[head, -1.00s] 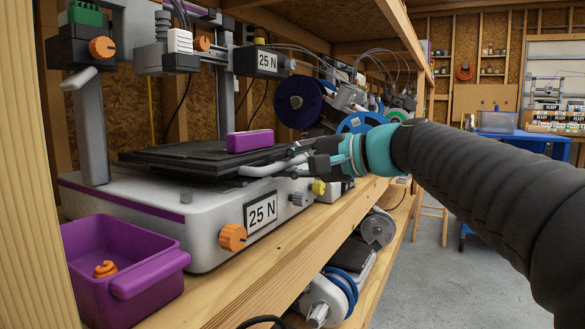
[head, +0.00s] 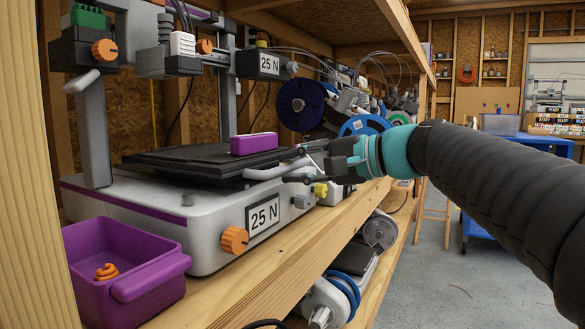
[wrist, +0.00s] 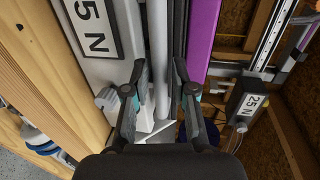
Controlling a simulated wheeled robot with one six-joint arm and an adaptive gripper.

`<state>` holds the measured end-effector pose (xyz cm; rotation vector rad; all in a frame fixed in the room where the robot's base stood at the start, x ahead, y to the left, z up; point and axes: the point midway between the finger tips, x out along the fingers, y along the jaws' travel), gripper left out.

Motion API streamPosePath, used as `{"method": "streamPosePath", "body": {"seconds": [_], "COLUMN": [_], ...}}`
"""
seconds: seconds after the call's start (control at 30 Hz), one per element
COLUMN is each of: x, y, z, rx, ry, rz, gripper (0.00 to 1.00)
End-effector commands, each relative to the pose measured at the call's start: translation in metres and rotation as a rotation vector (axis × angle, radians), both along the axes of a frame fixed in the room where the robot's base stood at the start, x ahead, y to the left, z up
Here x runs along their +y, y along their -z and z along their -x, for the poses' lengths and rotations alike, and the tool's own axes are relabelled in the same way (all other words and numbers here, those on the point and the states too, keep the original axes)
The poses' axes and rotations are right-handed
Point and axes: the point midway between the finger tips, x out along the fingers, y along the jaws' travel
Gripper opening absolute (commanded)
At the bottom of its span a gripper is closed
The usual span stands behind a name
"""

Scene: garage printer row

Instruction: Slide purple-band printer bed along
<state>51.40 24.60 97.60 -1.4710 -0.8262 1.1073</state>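The purple-band printer (head: 135,212) stands on the wooden shelf, with a purple stripe along its white base. Its black bed (head: 185,158) carries a purple block (head: 254,144). A pale grey bar handle (head: 268,172) runs along the bed's front edge. My gripper (head: 296,166) is at the handle's right end, its fingers spread apart. In the wrist view, the fingers of my gripper (wrist: 159,72) are open, with the handle bar (wrist: 158,35) running in the gap between them. I cannot tell whether either finger touches it.
A purple bin (head: 125,270) with an orange piece in it stands at the front left. An orange knob (head: 234,240) sticks out of the printer front. More printers and spools (head: 365,126) line the shelf behind my gripper.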

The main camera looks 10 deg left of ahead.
Motion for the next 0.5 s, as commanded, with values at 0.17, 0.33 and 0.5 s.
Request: {"method": "streamPosePath", "body": {"seconds": [0.17,0.33,0.5], "x": [-0.032,-0.061,-0.082], "y": [-0.007,-0.013,-0.018], "z": [0.010,0.020,0.029], "rx": [-0.001,-0.001,-0.001], "ry": [0.006,0.006,0.004], "rz": [-0.001,0.001,0.000], "gripper": [0.26,0.26,0.26]}}
